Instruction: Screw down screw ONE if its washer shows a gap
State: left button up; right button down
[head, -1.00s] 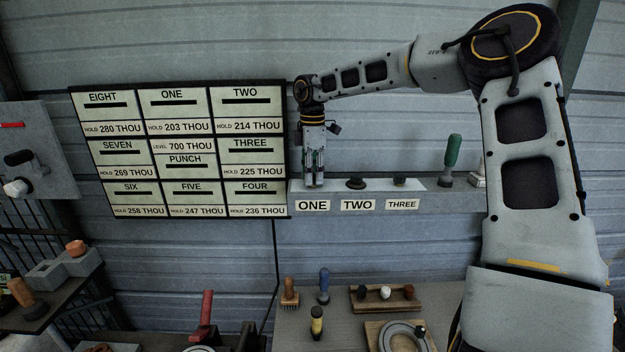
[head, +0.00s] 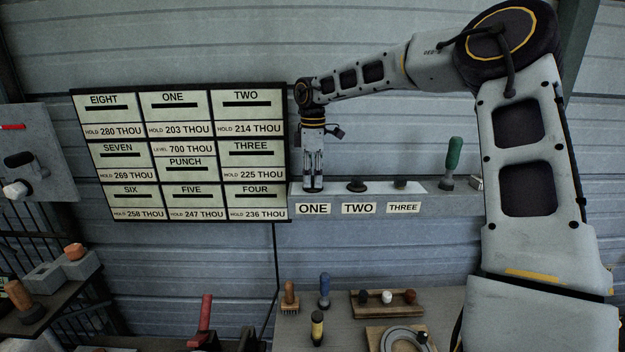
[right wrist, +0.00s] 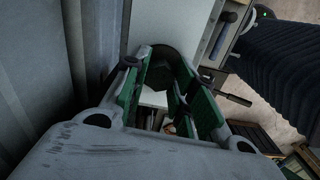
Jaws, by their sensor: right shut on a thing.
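My right gripper (head: 313,184) points straight down at the left end of the wall shelf, above the label ONE (head: 313,208). It is shut on screw ONE, whose dark round head (right wrist: 174,62) shows between the green-padded fingers in the right wrist view. The fingers hide most of the screw in the head view, and I cannot see whether its washer has a gap. Screw TWO (head: 357,186) and screw THREE (head: 401,184) are dark knobs on the shelf to the right, above their labels. My left gripper is not in view.
A board of numbered cards (head: 180,152) hangs just left of the shelf. A green-handled tool (head: 452,158) stands farther right on the shelf. Below, a bench (head: 300,335) holds brushes, a wooden rack (head: 386,310) and a round grey part (head: 402,338).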

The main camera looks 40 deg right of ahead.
aim_at(313, 178)
jog(key=shift+s+a+f, duration=0.1)
jog(key=shift+f, duration=0.15)
jog(key=c, duration=1.3)
grip_release()
jog(key=shift+r, duration=0.25)
jog(key=shift+r+p, duration=1.8)
jog(key=shift+r, duration=0.65)
